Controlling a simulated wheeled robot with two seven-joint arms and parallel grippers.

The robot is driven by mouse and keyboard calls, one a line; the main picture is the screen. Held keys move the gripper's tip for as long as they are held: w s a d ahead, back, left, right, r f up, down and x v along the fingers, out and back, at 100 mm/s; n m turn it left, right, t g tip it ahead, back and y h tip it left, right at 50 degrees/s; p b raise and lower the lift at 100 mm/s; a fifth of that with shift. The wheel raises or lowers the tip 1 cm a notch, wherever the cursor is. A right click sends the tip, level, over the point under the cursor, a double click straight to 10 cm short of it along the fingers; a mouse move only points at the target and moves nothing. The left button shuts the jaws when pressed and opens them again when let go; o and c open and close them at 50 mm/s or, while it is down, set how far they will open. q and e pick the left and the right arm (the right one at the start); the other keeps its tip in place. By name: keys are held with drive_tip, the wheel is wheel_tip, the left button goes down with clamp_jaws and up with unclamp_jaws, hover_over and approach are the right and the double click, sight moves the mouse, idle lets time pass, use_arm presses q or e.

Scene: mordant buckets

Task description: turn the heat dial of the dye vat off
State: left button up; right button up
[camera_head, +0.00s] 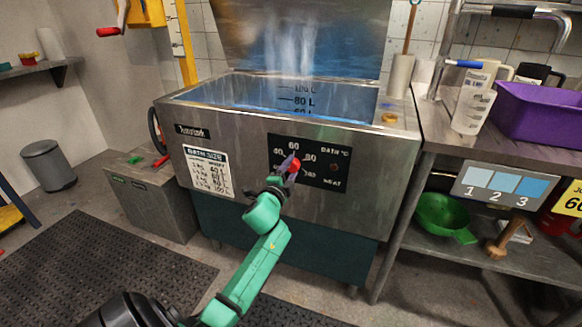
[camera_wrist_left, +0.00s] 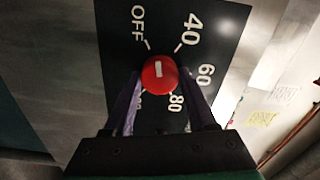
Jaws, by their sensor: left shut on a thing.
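The steel dye vat (camera_head: 225,150) stands in the middle of the head view. Its red heat dial (camera_head: 295,165) sits on a black panel (camera_head: 335,158) on the front. In the left wrist view the dial (camera_wrist_left: 160,82) carries a short white mark. The mark lies nearly upright in the picture, between the OFF tick and the 40 tick. OFF (camera_wrist_left: 138,23) is at upper left and 40 at upper right. My left gripper (camera_head: 286,168) is shut on the dial, one finger on each side. It hides part of the panel's numbers. My right gripper is not in view.
A steel bench (camera_head: 440,140) at the right holds a purple crate (camera_head: 540,115) and a white jug (camera_head: 474,105). A green colander (camera_head: 443,213) is on its lower shelf. A low grey box (camera_head: 150,195) stands left of the vat. The vat's lid is raised, and blue liquid steams inside.

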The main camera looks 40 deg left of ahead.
use_arm(q)
drive_tip(key=shift+f+n+p, duration=0.1)
drive_tip(key=shift+n+p, duration=0.6)
drive_tip(key=shift+n, duration=1.2)
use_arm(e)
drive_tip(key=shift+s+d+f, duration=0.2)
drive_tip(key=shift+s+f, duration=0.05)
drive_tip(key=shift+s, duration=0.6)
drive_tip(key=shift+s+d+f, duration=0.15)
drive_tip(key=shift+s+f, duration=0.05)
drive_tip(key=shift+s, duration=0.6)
use_arm(q)
drive_tip(key=o, duration=1.4)
drive_tip(key=shift+c, duration=0.2)
drive_tip(key=shift+s, duration=0.1)
drive_tip(key=shift+s+d, duration=0.15)
drive_tip(key=shift+s, duration=0.1)
drive_tip(key=p+v, duration=0.1)
drive_tip(key=v, duration=1.3)
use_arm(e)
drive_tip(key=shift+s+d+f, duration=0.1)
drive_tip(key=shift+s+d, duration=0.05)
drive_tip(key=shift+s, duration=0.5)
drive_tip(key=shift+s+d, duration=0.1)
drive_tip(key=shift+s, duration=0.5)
